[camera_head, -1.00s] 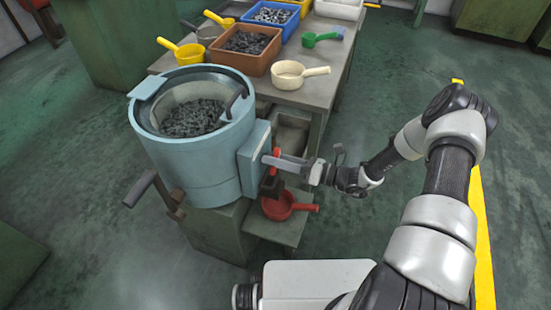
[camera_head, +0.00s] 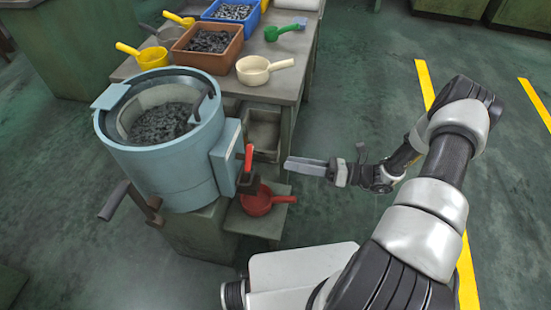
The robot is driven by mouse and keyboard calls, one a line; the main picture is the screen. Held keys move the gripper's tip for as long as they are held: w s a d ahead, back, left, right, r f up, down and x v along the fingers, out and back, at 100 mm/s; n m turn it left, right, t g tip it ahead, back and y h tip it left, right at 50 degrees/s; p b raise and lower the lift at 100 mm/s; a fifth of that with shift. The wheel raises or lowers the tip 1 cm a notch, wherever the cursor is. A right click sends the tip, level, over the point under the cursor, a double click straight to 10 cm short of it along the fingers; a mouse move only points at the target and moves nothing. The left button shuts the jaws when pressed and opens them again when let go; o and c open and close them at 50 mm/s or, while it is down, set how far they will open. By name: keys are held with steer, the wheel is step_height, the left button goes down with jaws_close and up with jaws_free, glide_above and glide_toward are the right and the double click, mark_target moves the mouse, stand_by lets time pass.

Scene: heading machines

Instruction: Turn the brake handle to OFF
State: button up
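The light-blue round tub (camera_head: 165,165) is at the left, holding dark metal parts. On its right side is a pale blue box (camera_head: 226,158) with a short red handle (camera_head: 249,157), which looks like the brake handle. The handle stands roughly upright above a dark bracket (camera_head: 248,183). Any OFF marking is too small to read. My gripper (camera_head: 287,162) is to the right of the red handle, clear of it by a small gap and pointing left. Its two fingers lie close together with no visible gap, and nothing is held.
A grey table (camera_head: 290,82) behind holds bins, yellow scoops, a cream pan (camera_head: 253,70) and a green scoop (camera_head: 274,33). A red pan (camera_head: 257,203) sits on a low shelf below the handle. A dark crank (camera_head: 115,200) sticks out at left. Floor to the right is clear.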

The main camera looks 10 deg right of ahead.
steer(key=shift+v, duration=1.5)
